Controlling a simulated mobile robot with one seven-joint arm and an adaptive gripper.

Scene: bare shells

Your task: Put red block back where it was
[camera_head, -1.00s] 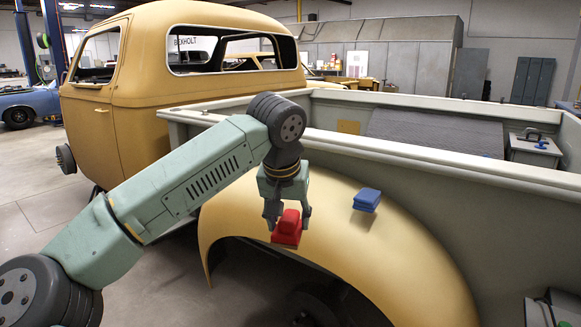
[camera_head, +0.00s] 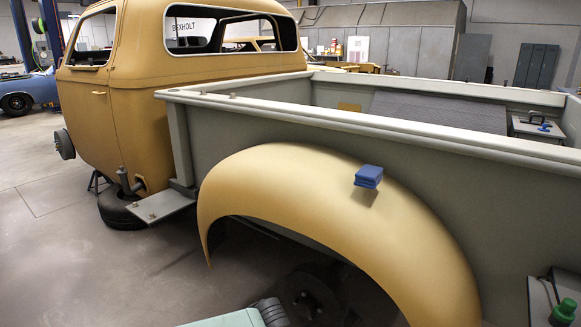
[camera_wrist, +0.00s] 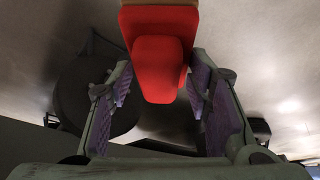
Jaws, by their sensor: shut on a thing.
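The red block (camera_wrist: 157,66) is between the purple-padded fingers of my gripper (camera_wrist: 161,72) in the wrist view, and the gripper is shut on it. Its wide base is toward the top of that view and its narrower part points down the picture. Neither the gripper nor the red block shows in the head view; only a piece of my arm shows at the bottom edge. A blue block (camera_head: 368,177) sits on the yellow fender (camera_head: 285,178), right of its top. The fender spot left of it, where the red block was earlier, is bare.
The grey truck bed wall (camera_head: 440,185) rises behind the fender. A running board (camera_head: 160,206) and a dark tyre (camera_head: 120,211) lie left of it. A side table with a green-capped bottle (camera_head: 563,312) is at the lower right. Open floor lies at left.

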